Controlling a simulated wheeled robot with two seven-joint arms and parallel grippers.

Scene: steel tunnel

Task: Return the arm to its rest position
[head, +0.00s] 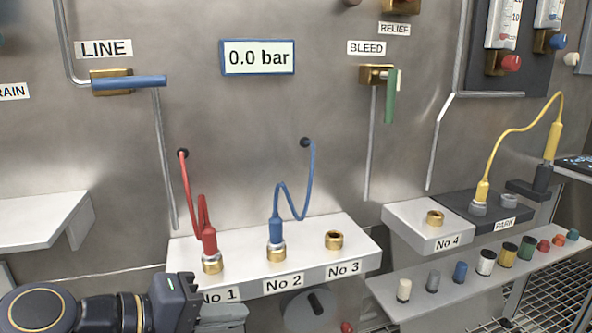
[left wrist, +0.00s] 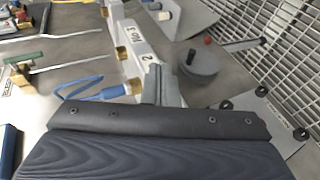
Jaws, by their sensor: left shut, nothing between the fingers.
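My left gripper (head: 222,316) is low in the head view, in front of the No 1 end of the light shelf (head: 312,247). It is shut and empty, its fingers pointing right. In the left wrist view the fingers (left wrist: 162,84) show as a grey bar beyond the dark gripper body, near the shelf with the No 2 and No 3 labels. I see no contact with a plug. My right gripper is in neither view.
A red plug (head: 208,240) sits on No 1 and a blue plug (head: 276,232) on No 2, with cables to the wall. No 3's brass socket (head: 334,240) is empty. A yellow cable (head: 515,130) arches at the right. A lower shelf (head: 460,292) holds several coloured caps.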

